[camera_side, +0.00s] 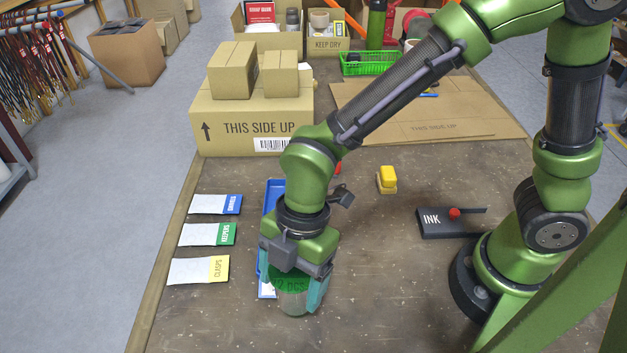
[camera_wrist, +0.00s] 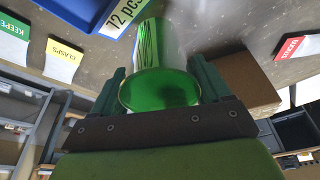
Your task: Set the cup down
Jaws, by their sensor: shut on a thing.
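My gripper (camera_side: 292,287) points down over the front middle of the table and is shut on a cup. The cup (camera_side: 291,302) is see-through, with green at its upper end, and sits between the two fingers. In the wrist view the cup (camera_wrist: 160,75) fills the space between the fingers (camera_wrist: 160,88), its green round end towards the camera. I cannot tell whether its base touches the table.
Three labelled packets lie left of the tray: blue (camera_side: 216,204), green (camera_side: 208,234) and yellow (camera_side: 199,270). A yellow-topped block (camera_side: 387,179) and a black INK pad (camera_side: 445,223) lie to the right. A big carton (camera_side: 215,137) stands behind.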

